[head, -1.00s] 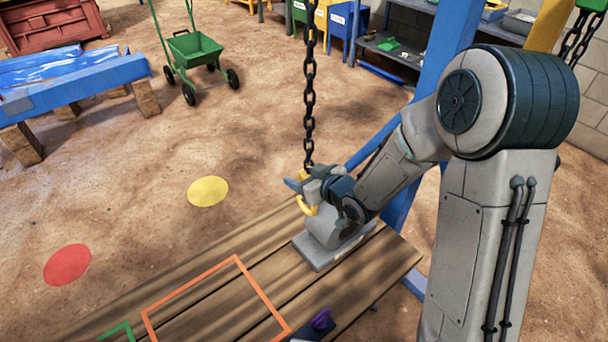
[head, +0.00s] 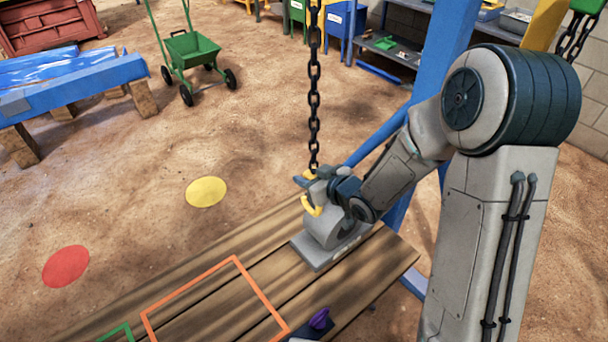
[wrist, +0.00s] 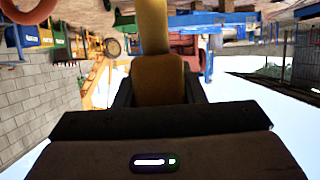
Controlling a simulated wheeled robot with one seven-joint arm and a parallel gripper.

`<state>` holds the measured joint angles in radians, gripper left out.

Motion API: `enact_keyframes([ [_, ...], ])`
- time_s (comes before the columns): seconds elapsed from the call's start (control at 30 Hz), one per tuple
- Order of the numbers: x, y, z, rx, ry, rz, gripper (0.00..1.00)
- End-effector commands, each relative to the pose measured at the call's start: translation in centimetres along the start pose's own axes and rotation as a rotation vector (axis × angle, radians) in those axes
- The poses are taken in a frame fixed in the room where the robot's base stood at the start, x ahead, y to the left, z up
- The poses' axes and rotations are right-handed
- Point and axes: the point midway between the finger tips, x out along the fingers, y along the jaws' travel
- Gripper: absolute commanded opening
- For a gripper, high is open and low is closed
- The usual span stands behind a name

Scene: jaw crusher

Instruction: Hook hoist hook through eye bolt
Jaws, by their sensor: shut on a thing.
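The yellow hoist hook (head: 312,207) hangs at the bottom of a dark chain (head: 314,95) in the head view. My gripper (head: 318,180) is shut on it, and its yellow body (wrist: 156,85) fills the middle between the jaws in the wrist view. The hook's curved tip shows just left of a grey part (head: 322,258) with a flat base on the wooden table. The hook is close above or beside this part; I cannot tell whether they touch. The eye bolt is not clearly seen, being hidden behind the hook and gripper.
The plank table (head: 210,275) carries an orange outlined square (head: 190,283) and a purple item (head: 319,318) at its front edge. A blue post (head: 437,75) stands behind my arm. A green cart (head: 192,50) stands on open sandy ground.

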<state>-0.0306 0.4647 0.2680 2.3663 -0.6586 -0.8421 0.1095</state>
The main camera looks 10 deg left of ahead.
Motion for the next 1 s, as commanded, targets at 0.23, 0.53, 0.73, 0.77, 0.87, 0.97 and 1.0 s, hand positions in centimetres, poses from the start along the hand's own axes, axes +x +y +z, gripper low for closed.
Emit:
enact_keyframes([
  [0.23,-0.9,1.0,0.0,-0.002,0.005,-0.004,0.00],
  [0.53,-1.8,2.2,0.1,-0.006,0.006,-0.011,0.00],
  [0.73,-2.4,2.9,0.3,-0.008,0.007,-0.016,0.00],
  [0.77,-2.5,3.0,0.3,-0.009,0.007,-0.017,0.00],
  [0.87,-2.8,3.4,0.4,-0.009,0.006,-0.020,0.00],
  [0.97,-3.1,3.8,0.5,-0.011,0.006,-0.022,0.00],
  [1.0,-3.2,4.0,0.5,-0.011,0.006,-0.022,0.00],
])
